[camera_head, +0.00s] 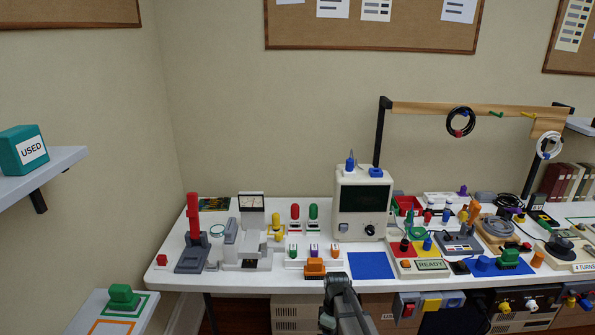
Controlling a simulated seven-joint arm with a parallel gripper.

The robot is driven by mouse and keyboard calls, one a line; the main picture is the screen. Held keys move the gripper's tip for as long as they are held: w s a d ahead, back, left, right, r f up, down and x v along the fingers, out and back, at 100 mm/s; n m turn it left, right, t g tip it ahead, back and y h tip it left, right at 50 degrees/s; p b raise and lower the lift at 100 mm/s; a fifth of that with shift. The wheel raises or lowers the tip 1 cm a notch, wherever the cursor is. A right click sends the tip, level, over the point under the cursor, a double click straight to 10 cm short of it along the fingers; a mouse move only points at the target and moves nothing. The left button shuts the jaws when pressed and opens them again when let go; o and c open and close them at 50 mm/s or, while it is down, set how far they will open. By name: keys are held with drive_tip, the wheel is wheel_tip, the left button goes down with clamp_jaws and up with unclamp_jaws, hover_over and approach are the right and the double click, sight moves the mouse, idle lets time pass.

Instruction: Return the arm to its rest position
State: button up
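My gripper (339,282) shows at the bottom middle of the view, at the front edge of the white workbench (225,282). My dark grey arm comes up from the bottom edge behind it. The gripper's tips are small and seen from behind, so I cannot tell whether they are open or shut. An orange block (314,267) shows just left of the gripper; I cannot tell whether they touch. No held thing can be made out.
A blue mat (371,265) lies bare right of my gripper. Behind stands a cream instrument (362,206). A red-handled press (193,235) stands left. A READY box (424,267) and several small parts crowd the right. Shelves with a USED box (24,150) and a green block (123,297) are left.

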drive_tip(key=s+d+f+m+g, duration=0.1)
drive_tip(key=s+d+f+m, duration=0.1)
drive_tip(key=s+f, duration=0.5)
drive_tip(key=s+d+f+m+g, duration=0.1)
drive_tip(key=s+f+m, duration=0.4)
drive_tip(key=s, duration=1.2)
drive_tip(key=s+d+f+m+g, duration=0.1)
drive_tip(key=s+d+f+m, duration=0.2)
drive_tip(key=s+f, duration=0.6)
drive_tip(key=s+m, duration=0.1)
drive_tip(key=s, duration=0.3)
drive_tip(key=shift+d+f+g, duration=0.15)
drive_tip(key=shift+g, duration=0.25)
